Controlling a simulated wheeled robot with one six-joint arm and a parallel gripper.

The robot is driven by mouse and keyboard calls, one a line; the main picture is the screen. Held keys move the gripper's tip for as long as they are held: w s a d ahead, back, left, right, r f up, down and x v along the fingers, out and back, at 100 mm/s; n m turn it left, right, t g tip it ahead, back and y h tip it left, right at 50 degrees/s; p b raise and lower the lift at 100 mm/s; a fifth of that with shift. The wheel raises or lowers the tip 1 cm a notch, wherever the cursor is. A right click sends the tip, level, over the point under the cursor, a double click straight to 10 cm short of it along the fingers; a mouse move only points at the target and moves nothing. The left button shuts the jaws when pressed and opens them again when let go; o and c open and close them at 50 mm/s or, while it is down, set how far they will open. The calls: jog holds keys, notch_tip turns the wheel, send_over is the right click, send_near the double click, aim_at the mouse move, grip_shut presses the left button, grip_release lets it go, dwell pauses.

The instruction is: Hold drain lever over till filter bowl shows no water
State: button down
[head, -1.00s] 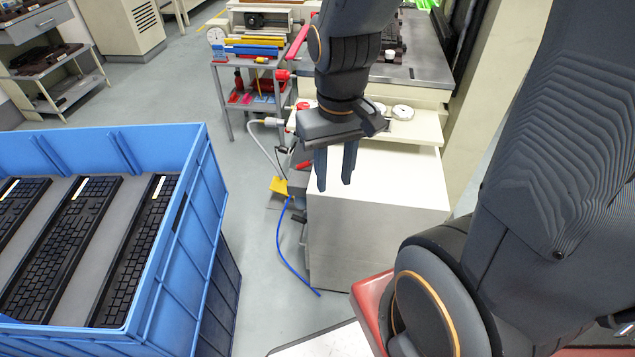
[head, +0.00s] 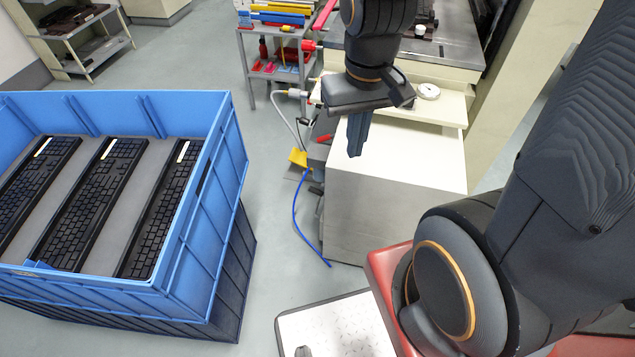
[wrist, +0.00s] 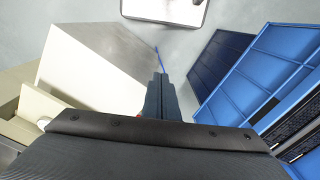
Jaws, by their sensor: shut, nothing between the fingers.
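My gripper (head: 355,154) hangs with its fingers shut and empty, pointing down in front of the white cabinet (head: 400,165). In the wrist view the shut fingers (wrist: 161,88) stand beside the cabinet's face. A small red part (head: 324,138), possibly the drain lever, shows just left of the fingers, apart from them. Dark and grey fittings with a pale hose (head: 287,128) lie around it at the cabinet's left side. I cannot make out the filter bowl or any water in it.
A blue crate (head: 205,215) holding several black keyboards (head: 85,205) stands at the left. A blue hose (head: 299,222) runs down to the floor beside a yellow piece (head: 298,157). A tool cart (head: 268,75) stands behind.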

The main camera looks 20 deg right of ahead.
notch_tip(320, 180, up, 14)
jog(key=t+p, duration=0.1)
jog(key=p, duration=1.1)
jog(key=shift+t, duration=0.4)
jog(key=shift+d+f, duration=0.1)
jog(key=shift+f, duration=0.05)
